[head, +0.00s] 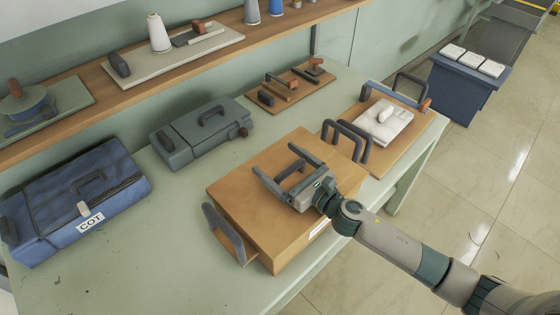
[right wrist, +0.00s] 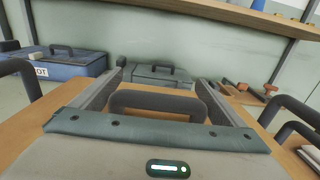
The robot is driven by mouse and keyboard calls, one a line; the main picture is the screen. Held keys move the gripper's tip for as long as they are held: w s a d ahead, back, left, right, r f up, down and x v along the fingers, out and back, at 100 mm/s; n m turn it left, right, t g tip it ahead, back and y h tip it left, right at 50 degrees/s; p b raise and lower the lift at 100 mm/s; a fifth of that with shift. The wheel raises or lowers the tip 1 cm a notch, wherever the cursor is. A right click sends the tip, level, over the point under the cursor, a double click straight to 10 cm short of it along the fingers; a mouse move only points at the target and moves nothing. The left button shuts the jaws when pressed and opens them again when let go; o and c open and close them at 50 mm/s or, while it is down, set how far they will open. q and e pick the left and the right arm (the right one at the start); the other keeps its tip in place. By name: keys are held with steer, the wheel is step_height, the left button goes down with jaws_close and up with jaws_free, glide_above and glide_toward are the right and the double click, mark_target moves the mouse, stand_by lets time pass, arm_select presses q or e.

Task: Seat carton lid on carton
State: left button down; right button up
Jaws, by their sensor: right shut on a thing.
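The brown carton (head: 310,247) stands on the pale green bench with a white label on its near side. The flat brown lid (head: 243,185) lies over its top, and a dark bar handle (right wrist: 157,98) rises from the lid's middle. My right gripper (head: 274,159) is over the lid, shut on this handle, with one finger at each end of it in the right wrist view. A dark side handle (head: 224,234) shows at the carton's left end. I cannot tell whether a thin gap is left between lid and carton. My left gripper is not in view.
A blue bag (head: 75,200) labelled COT and a grey case (head: 200,133) stand to the left and behind. A tool board (head: 290,88) lies at the back, and a tray with a white pack (head: 382,121) lies close on the right. A wooden shelf (head: 130,88) runs above.

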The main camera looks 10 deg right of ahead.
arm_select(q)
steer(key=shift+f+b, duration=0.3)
arm_select(e)
steer(key=shift+f, duration=0.4)
steer(key=o, duration=0.7)
steer(key=shift+o, duration=0.2)
steer(key=shift+s, duration=0.1)
steer(key=shift+s+d+f, duration=0.1)
steer(key=shift+s+d, duration=0.25)
steer(key=shift+s, duration=0.05)
steer(key=b+v, duration=0.3)
steer(key=v, duration=0.5)
steer(key=shift+s+d+f, duration=0.15)
steer(key=shift+s+f, duration=0.05)
steer(key=shift+s, duration=0.1)
steer(key=b+v, duration=0.2)
steer(key=v, duration=0.5)
steer(key=shift+r+b, duration=0.15)
steer(key=shift+b, duration=0.2)
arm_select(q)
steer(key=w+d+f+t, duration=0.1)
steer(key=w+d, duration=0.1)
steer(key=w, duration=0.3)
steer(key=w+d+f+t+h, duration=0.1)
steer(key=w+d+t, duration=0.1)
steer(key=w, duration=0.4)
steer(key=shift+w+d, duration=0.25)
arm_select(e)
steer(key=shift+s+d+r, duration=0.1)
steer(key=shift+s+d, duration=0.1)
